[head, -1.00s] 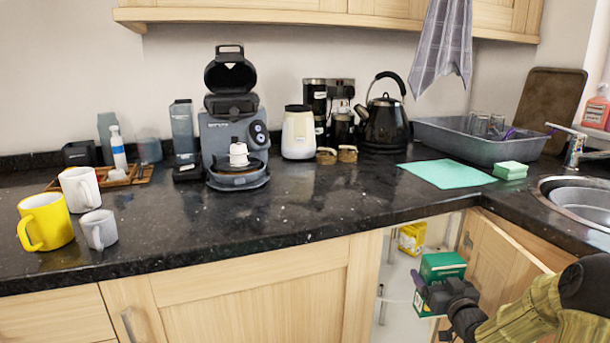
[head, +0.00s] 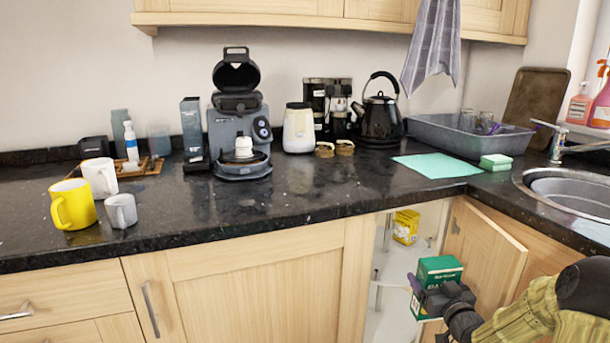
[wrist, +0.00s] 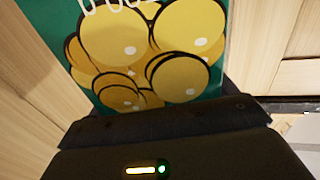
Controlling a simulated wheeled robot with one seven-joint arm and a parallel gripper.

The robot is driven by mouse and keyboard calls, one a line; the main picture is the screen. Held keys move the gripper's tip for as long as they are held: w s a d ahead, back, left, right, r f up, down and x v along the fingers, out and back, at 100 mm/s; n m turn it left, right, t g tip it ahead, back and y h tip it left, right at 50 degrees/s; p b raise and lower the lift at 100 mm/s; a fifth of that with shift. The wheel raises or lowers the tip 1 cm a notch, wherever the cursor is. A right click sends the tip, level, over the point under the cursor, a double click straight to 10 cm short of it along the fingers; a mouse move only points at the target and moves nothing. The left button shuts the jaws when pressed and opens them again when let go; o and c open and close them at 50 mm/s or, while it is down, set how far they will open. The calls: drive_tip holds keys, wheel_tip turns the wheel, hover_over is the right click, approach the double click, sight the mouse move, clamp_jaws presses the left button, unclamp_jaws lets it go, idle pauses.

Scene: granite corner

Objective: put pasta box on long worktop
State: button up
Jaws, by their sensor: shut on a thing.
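A green box (head: 440,267) with a yellow picture is held by my gripper (head: 440,297), low in front of the open corner cupboard and below the worktop's edge. I take it for the pasta box; its label is too small to read in the head view. In the wrist view the box (wrist: 145,50) fills the upper middle, its front showing yellow round shapes on green. My gripper is shut on it; the fingertips are mostly hidden. The long worktop (head: 300,205) is dark speckled granite running along the back wall, above and left of the box.
A yellow box (head: 406,227) stands inside the cupboard, whose door (head: 485,255) is open beside my gripper. On the worktop are a yellow mug (head: 73,205), coffee machine (head: 240,135), kettle (head: 381,118) and green cloth (head: 437,165). The worktop's front middle is clear.

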drive_tip(key=shift+w+a+f, duration=0.15)
drive_tip(key=shift+a+f, duration=0.1)
drive_tip(key=shift+f, duration=0.2)
drive_tip(key=s+a+f+h+p, duration=0.1)
drive_tip(key=s+a+f, duration=0.1)
drive_tip(key=a+f, duration=0.55)
drive_tip(key=s+a+f+m, duration=0.15)
drive_tip(key=a+f, duration=0.25)
drive_tip(key=f, duration=0.6)
drive_tip(key=s+a+f+h+p, duration=0.1)
drive_tip(key=s+a+f, duration=0.1)
drive_tip(key=a+f, duration=0.45)
drive_tip(key=s+r+p, duration=0.3)
drive_tip(key=r+p, duration=0.8)
drive_tip(key=p, duration=0.1)
drive_tip(key=s+d+r+p, duration=0.1)
drive_tip(key=s+r+p, duration=0.1)
drive_tip(key=r+p, duration=0.9)
drive_tip(key=s+r+p, duration=0.3)
drive_tip(key=r+p, duration=0.8)
drive_tip(key=p, duration=0.3)
drive_tip(key=shift+s+d+p, duration=0.15)
drive_tip(key=shift+s+p, duration=0.2)
drive_tip(key=shift+r, duration=0.1)
